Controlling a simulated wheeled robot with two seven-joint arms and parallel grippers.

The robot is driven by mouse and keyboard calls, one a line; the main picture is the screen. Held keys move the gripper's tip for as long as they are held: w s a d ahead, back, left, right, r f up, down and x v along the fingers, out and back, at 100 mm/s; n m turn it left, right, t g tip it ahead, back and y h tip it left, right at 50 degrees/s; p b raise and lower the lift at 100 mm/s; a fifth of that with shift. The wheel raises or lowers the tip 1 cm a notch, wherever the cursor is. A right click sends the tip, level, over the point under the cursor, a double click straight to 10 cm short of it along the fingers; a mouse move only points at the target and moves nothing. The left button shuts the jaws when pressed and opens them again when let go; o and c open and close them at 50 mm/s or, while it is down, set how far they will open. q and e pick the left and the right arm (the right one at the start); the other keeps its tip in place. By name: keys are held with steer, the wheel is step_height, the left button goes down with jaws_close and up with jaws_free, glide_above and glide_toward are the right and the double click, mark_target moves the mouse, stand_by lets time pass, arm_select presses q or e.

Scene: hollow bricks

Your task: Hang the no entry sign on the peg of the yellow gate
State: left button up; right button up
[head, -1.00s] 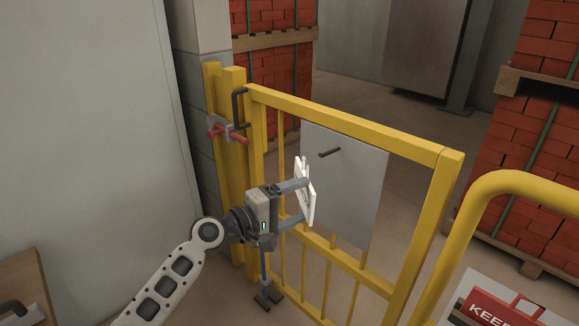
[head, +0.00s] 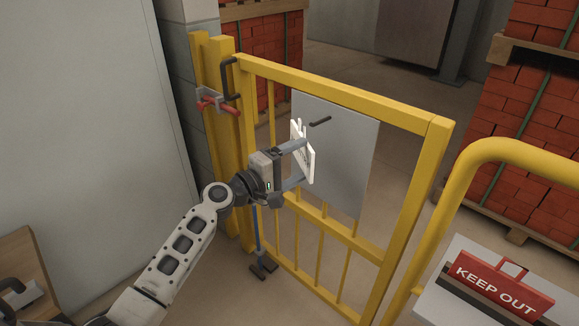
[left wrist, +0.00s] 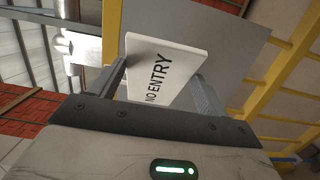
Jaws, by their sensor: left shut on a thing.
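My left gripper (head: 297,165) is shut on the white no entry sign (head: 303,151) and holds it up in front of the gate's grey panel. In the left wrist view the no entry sign (left wrist: 160,72) sits between the two fingers, with its "NO ENTRY" lettering facing the camera. The yellow gate (head: 345,103) stands closed across the middle. Its dark peg (head: 320,121) sticks out from the grey panel (head: 347,150), a little above and right of the sign. The sign appears apart from the peg. My right gripper is not in view.
A red "KEEP OUT" sign (head: 503,283) stands on a pale surface at lower right, beside a yellow rail (head: 450,205). A red latch (head: 217,104) is on the gate's left post. Brick stacks (head: 535,100) stand behind. A wooden board (head: 25,262) is at lower left.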

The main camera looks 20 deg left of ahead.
mark_target(303, 158)
arm_select(q)
steer(key=shift+x, duration=0.8)
steer(key=shift+w+d+f+b, duration=0.15)
steer(key=shift+w+b, duration=0.25)
steer(key=shift+w, duration=0.65)
steer(key=shift+x, duration=0.8)
steer(key=shift+w+d+f+b, duration=0.1)
steer(key=shift+w+f+b, duration=0.25)
steer(key=shift+b, duration=0.4)
steer(key=shift+w+d+f+b, duration=0.1)
steer(key=shift+w+b, duration=0.15)
steer(key=shift+b, duration=0.15)
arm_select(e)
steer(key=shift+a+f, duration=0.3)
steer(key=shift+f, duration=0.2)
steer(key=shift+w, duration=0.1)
